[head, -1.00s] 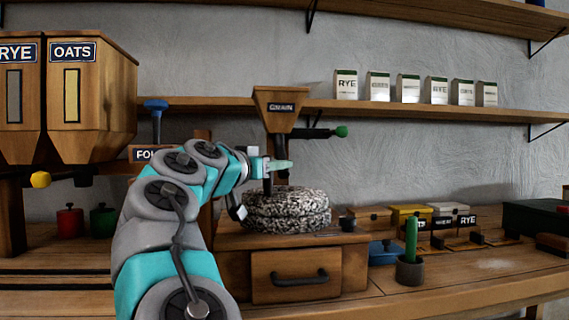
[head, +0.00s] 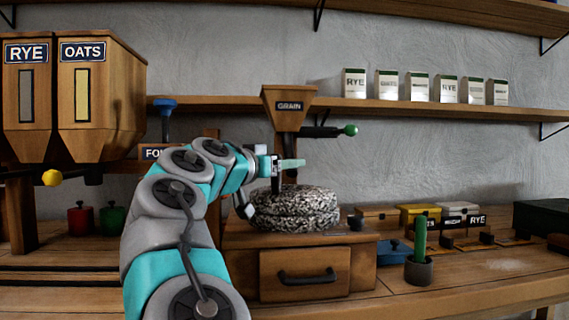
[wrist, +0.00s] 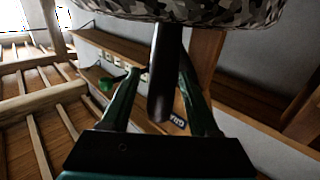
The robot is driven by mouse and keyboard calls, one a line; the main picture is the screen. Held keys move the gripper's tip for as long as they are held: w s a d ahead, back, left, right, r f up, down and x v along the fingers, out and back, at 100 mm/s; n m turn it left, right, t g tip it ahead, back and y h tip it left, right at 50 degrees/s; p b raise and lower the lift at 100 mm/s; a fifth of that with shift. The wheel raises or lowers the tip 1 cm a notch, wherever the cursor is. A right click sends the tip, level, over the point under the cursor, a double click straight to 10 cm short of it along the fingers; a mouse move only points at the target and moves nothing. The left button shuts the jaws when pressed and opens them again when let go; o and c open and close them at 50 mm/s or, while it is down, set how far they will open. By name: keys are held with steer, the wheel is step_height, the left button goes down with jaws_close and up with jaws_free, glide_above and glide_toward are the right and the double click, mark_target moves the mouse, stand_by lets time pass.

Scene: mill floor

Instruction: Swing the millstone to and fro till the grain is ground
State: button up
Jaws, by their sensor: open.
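The speckled black-and-white millstone (head: 295,208) lies on a wooden mill housing with a closed drawer (head: 305,274). A dark upright handle (head: 275,182) stands on its top; it also shows in the wrist view (wrist: 163,85). My gripper (head: 289,163) is at the handle's height, above the stone. In the wrist view its two green fingers are open, one on each side of the handle, with gaps visible. Whether the fingertips touch the handle is hidden. The wrist view also shows the stone's edge (wrist: 190,8) at the top.
The GRAIN hopper (head: 289,106) hangs just behind and above my gripper, with a green-knobbed lever (head: 349,130) to its right. RYE and OATS bins (head: 88,98) stand left.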

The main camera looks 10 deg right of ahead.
steer(key=b+v, duration=0.1)
steer(key=v, duration=0.6)
steer(key=shift+s+a, duration=0.2)
steer(key=shift+s, duration=0.05)
